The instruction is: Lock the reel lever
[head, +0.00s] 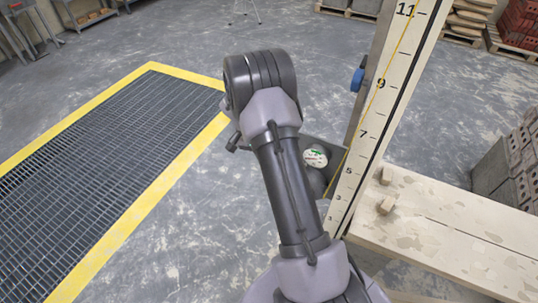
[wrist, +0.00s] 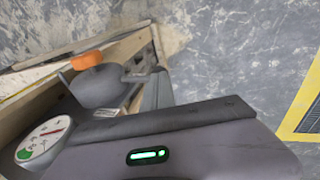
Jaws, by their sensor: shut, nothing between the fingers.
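In the wrist view a dark grey rounded body, which looks like the reel (wrist: 98,90), sits beside pale timber. An orange piece (wrist: 88,59) is on top of it, and a thin dark arm reaches right from it; I cannot tell which is the lever or how it is set. My gripper (wrist: 155,93) is shut and empty, close to the right of this body; whether it touches is unclear. My arm hides the fingers there.
A tall numbered board (head: 375,128) carries a yellow line and a blue piece (head: 357,80). A timber plank (head: 450,235) with small blocks lies right. A white dial (head: 315,158) shows near the reel. A yellow-edged floor grate (head: 110,165) lies left; grey floor between is clear.

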